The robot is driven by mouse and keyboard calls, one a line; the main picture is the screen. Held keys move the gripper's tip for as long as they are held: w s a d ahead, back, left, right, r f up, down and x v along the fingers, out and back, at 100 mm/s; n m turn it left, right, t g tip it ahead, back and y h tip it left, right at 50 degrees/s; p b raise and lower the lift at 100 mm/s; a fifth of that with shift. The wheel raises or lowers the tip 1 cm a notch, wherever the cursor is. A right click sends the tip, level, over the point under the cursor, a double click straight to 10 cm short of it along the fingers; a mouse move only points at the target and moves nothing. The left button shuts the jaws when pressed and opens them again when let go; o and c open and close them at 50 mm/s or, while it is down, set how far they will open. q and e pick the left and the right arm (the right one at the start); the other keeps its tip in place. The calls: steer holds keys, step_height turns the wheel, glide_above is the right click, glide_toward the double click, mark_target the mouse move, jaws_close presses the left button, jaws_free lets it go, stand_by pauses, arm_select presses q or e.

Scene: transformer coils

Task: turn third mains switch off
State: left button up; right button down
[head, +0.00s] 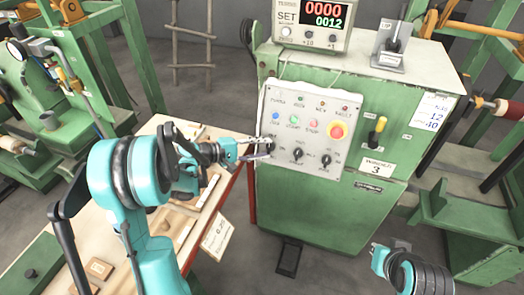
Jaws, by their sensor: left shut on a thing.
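A grey control panel (318,106) is on the front of the green machine marked 3. Its lower row has black rotary switches: the middle one (297,154), the right one (326,160), and a left one mostly hidden behind my gripper. My left gripper (262,149) reaches in from the left, its fingers at the panel's lower left edge. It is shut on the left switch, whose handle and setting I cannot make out.
A red emergency button (336,131) and several coloured buttons sit above the switches. A yellow-handled lever (377,131) is right of the panel. A wooden bench (197,215) stands under my left arm. A counter box (312,22) stands on the machine.

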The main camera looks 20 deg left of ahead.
stand_by(0.4)
arm_select(q)
steer(key=o, duration=1.2)
steer(key=shift+c, duration=0.2)
steer(key=shift+a, duration=0.1)
steer(key=v, duration=1.2)
steer(key=shift+f, duration=0.15)
steer(key=shift+s, duration=0.1)
